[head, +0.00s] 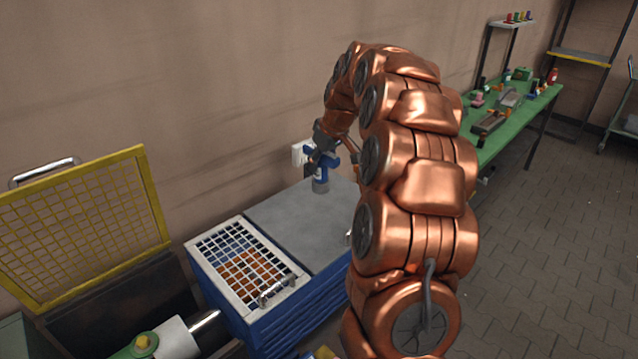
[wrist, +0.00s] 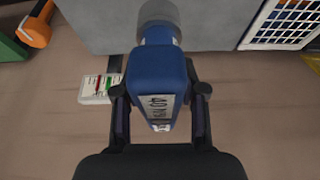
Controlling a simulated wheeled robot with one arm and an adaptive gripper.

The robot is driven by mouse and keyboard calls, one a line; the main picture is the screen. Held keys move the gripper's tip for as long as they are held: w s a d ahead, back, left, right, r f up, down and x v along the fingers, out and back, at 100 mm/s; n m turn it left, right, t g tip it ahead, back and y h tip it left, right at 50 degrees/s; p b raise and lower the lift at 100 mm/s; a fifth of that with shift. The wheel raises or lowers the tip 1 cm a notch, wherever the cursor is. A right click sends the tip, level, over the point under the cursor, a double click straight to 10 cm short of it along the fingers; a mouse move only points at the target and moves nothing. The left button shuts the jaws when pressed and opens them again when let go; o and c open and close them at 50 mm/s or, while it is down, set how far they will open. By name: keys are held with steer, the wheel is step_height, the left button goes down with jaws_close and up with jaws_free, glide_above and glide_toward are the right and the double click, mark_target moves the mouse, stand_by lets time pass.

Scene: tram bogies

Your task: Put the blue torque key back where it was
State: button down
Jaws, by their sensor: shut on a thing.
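The blue torque key (head: 320,172) has a blue body with a grey lower end, and it is upright over the grey top of the blue cabinet (head: 300,222). In the wrist view the key (wrist: 157,75) shows a label reading "40 Nm", with its grey end toward the grey top. My gripper (head: 325,150) is shut on it, with a finger on each side of the blue body in the wrist view (wrist: 160,105). I cannot tell whether the grey end touches the top.
A white grid lid (head: 212,240) covers the cabinet's left part. A yellow mesh guard (head: 85,225) stands open further left. A white box (head: 300,152) is on the wall behind the key. A green bench (head: 515,120) with tools stands at the right. The grey top is otherwise clear.

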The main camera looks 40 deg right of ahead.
mark_target(320, 183)
steer(key=shift+f+p, duration=0.85)
steer(key=shift+f, duration=2.4)
steer(key=shift+f, duration=0.2)
steer(key=c, duration=0.7)
jaws_free()
steer(key=shift+o, duration=0.2)
